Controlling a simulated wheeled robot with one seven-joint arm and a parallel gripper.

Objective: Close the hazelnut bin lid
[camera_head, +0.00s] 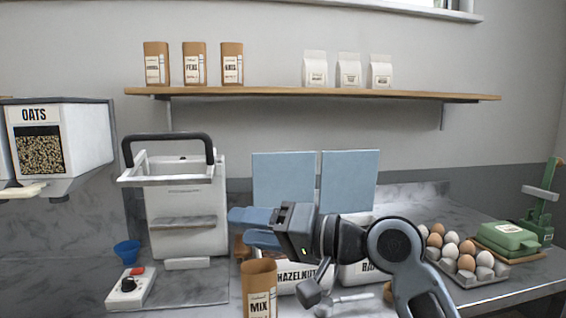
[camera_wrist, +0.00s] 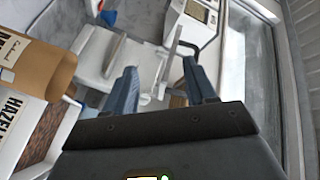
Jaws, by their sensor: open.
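The hazelnut bin (camera_head: 297,277) is a white box with a printed label, standing on the counter behind the brown MIX bag. Its pale blue lid (camera_head: 283,178) stands upright, open, at the back of the bin. My gripper (camera_head: 243,227) is open and empty, pointing left, over the bin and in front of the lid's lower part. It hides part of the bin's top. In the wrist view, the two fingers (camera_wrist: 160,88) are spread apart with nothing between them. The bin's labelled front (camera_wrist: 12,130) and brown contents (camera_wrist: 48,138) show at the left there.
A second white bin (camera_head: 360,268) with an upright blue lid (camera_head: 350,178) stands to the right. The MIX bag (camera_head: 259,290) stands close in front. A white machine with a black handle (camera_head: 187,200) is left. Eggs (camera_head: 465,252) sit right, and a wooden shelf (camera_head: 300,92) runs above.

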